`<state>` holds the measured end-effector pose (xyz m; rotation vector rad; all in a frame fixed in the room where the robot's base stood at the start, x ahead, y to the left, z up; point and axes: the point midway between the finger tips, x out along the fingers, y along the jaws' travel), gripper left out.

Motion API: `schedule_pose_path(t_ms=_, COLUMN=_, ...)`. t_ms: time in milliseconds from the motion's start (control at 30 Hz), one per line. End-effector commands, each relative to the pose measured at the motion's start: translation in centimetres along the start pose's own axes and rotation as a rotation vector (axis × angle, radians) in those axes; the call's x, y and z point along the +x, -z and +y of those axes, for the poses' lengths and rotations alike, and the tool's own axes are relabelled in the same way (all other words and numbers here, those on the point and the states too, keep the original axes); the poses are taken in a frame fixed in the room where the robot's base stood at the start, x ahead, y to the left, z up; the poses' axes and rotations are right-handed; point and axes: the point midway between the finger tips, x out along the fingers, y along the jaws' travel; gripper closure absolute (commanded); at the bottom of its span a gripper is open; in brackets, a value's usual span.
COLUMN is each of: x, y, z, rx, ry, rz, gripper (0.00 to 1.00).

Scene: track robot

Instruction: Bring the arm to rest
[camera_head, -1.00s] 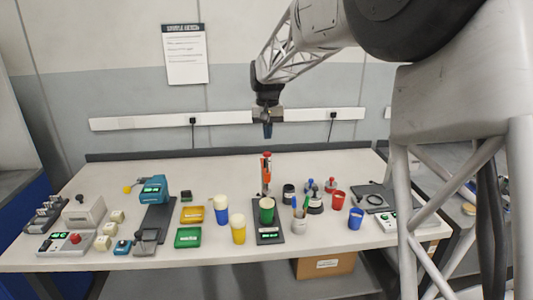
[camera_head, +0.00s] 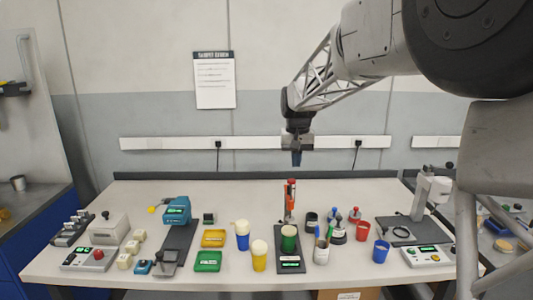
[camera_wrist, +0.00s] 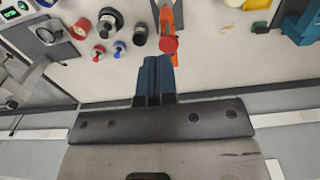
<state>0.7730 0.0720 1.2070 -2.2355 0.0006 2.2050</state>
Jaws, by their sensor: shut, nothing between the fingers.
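My gripper (camera_head: 297,158) hangs pointing down above the back part of the bench (camera_head: 140,198), in front of the wall. Its dark blue fingers are together and hold nothing. In the wrist view the closed fingers (camera_wrist: 154,78) show at the centre. Below the gripper an orange and red upright tool (camera_head: 290,197) stands on the bench, with a gap between it and the fingertips. In the wrist view its red top (camera_wrist: 168,44) shows just beyond the fingers.
A green-lit scale with a green cup (camera_head: 289,240) stands in front of the tool. Yellow (camera_head: 213,238) and green (camera_head: 208,261) trays lie left; red (camera_head: 362,231) and blue (camera_head: 381,250) cups stand right. A stand (camera_head: 428,200) rises at the right. The air around the gripper is clear.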

Motion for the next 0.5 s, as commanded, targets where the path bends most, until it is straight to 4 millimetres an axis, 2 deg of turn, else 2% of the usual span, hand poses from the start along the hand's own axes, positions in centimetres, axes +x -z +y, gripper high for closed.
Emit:
schedule_pose_path(t_ms=300, x=-1.8, y=-8.1, z=2.0, rx=0.003, ry=0.001, rz=0.039, gripper=1.0)
schedule_pose_path(t_ms=500, x=-2.2, y=-13.7, z=3.3, rx=0.007, ry=0.001, rz=0.064, gripper=1.0)
